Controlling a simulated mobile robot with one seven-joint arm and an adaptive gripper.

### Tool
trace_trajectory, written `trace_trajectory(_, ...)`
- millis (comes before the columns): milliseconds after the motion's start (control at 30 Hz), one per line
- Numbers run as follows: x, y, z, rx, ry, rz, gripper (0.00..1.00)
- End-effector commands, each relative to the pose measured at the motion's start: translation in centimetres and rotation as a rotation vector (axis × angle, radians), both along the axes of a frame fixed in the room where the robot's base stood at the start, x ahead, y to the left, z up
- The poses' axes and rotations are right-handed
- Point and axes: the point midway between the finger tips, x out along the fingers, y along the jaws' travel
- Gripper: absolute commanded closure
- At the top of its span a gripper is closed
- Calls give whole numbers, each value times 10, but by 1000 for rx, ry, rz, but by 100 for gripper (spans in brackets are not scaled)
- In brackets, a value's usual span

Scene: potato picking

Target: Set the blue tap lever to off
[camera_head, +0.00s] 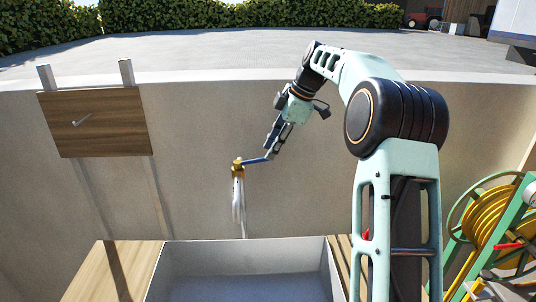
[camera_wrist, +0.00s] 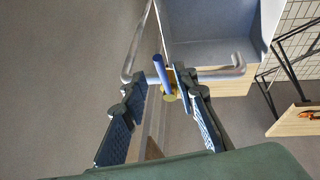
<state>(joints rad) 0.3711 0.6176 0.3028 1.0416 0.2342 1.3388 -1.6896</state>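The brass tap (camera_head: 238,168) is on the grey wall, with its blue lever (camera_head: 256,161) pointing out to the right. A clear stream of water (camera_head: 240,212) runs down from the tap. My gripper (camera_head: 271,148) is by the free end of the lever; whether it touches the lever cannot be told. In the wrist view, my gripper (camera_wrist: 168,92) has its two dark fingers spread apart.
A white basin (camera_head: 245,243) stands under the tap, with wooden tops (camera_head: 118,268) beside it. A green reel with yellow hose (camera_head: 488,220) is at right. The wall around the tap is bare.

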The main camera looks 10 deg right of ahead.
Motion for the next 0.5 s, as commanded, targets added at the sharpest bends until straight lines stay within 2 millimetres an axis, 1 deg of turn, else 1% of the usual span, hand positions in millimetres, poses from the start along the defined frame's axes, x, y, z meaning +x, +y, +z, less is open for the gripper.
trace_trajectory(33,-2,-5,12,-1,-5,-2,73)
trace_trajectory(100,-5,-11,26,-1,-5,-2,73)
trace_trajectory(300,-13,-25,61,-1,-5,-1,73)
trace_trajectory(500,-17,-31,76,-1,-3,-1,73)
